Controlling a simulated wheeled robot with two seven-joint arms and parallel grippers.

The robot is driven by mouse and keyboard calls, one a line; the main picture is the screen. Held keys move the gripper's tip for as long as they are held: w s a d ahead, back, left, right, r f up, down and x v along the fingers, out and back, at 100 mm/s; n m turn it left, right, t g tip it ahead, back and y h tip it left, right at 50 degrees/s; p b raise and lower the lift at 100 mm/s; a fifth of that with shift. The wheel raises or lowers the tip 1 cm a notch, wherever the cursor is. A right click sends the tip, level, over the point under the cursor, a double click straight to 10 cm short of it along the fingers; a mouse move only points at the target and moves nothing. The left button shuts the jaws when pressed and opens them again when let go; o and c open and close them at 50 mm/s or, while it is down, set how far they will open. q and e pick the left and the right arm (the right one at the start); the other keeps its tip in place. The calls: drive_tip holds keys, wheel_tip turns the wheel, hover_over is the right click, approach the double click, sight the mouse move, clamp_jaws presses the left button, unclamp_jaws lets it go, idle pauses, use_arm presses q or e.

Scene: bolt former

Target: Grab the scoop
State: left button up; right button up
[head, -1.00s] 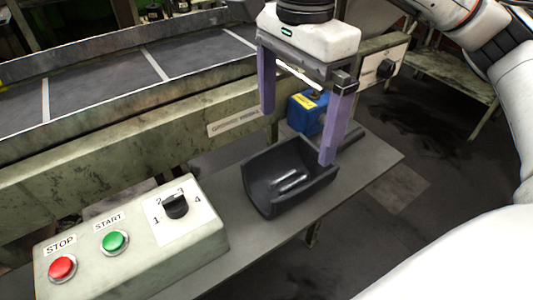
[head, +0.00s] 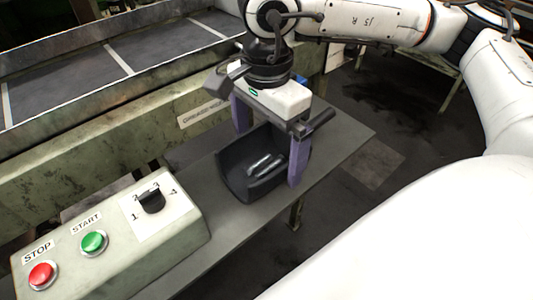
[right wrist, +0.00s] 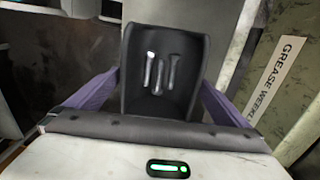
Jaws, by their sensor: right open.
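The scoop (head: 236,178) is dark grey with a deep open tray and lies on the grey bench. A few metal bolts (head: 263,165) lie in it; three show in the right wrist view (right wrist: 158,75). Its handle (head: 319,121) points toward the back right, partly hidden by my gripper. My right gripper (head: 267,156) is open, pointing down, with its purple fingers on either side of the scoop. In the right wrist view the scoop (right wrist: 190,47) sits between the two fingers; I cannot tell whether they touch it. My left gripper is not in view.
A control box (head: 120,240) with a red stop button, green start button and dial stands on the bench left of the scoop. A conveyor (head: 100,75) with a metal side runs behind. The bench (head: 347,135) is clear to the right.

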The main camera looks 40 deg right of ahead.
drive_tip(key=c, duration=1.6)
